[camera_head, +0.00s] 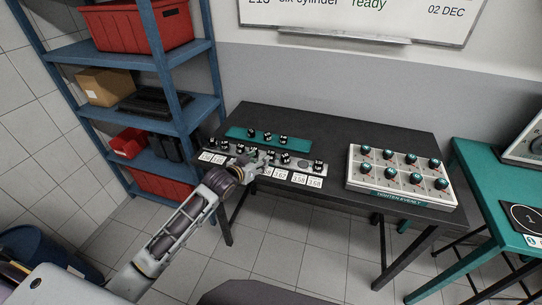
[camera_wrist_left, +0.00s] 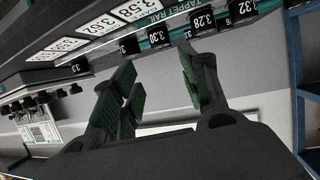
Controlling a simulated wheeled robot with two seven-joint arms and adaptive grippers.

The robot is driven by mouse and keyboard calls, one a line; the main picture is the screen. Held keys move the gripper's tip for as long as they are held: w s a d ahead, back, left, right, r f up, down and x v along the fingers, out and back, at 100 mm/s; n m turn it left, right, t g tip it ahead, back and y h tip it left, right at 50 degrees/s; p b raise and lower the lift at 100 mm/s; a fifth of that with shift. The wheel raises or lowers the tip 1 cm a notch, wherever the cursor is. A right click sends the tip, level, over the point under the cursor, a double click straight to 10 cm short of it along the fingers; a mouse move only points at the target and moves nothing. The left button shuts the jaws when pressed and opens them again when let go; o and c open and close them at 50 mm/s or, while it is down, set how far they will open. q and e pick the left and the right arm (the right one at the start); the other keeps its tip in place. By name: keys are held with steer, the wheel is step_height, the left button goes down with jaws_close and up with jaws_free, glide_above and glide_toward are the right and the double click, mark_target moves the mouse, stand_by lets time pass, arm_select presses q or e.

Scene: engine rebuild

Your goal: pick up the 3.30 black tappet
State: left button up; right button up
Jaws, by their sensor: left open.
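The 3.30 black tappet (camera_wrist_left: 160,37) shows in the left wrist view, a small black cylinder with a white number, on the tappet rail (camera_wrist_left: 150,18). My left gripper (camera_wrist_left: 158,78) is open, and its two green-padded fingers point towards the rail. The 3.30 tappet lies beyond the fingertips, roughly in line with the gap between them, and nothing is held. In the head view my left gripper (camera_head: 256,164) is over the middle of the rail (camera_head: 295,178) and hides part of it.
Close to the 3.30 tappet are the black tappets marked 3.28 (camera_wrist_left: 202,21) and 3.32 (camera_wrist_left: 242,10). A teal strip (camera_head: 240,132) with several black pieces lies behind the rail. A white tray (camera_head: 400,188) with several knobs stands on the right. Bare black tabletop (camera_head: 340,128) lies behind.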

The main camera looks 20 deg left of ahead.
mark_target(271, 153)
arm_select(q)
steer(key=shift+x, duration=3.2)
steer(key=shift+f, duration=0.1)
steer(key=shift+x, duration=2.55)
steer(key=shift+a+f, duration=0.1)
steer(key=shift+f, duration=0.05)
steer(key=shift+c, duration=0.2)
steer(key=c, duration=0.7)
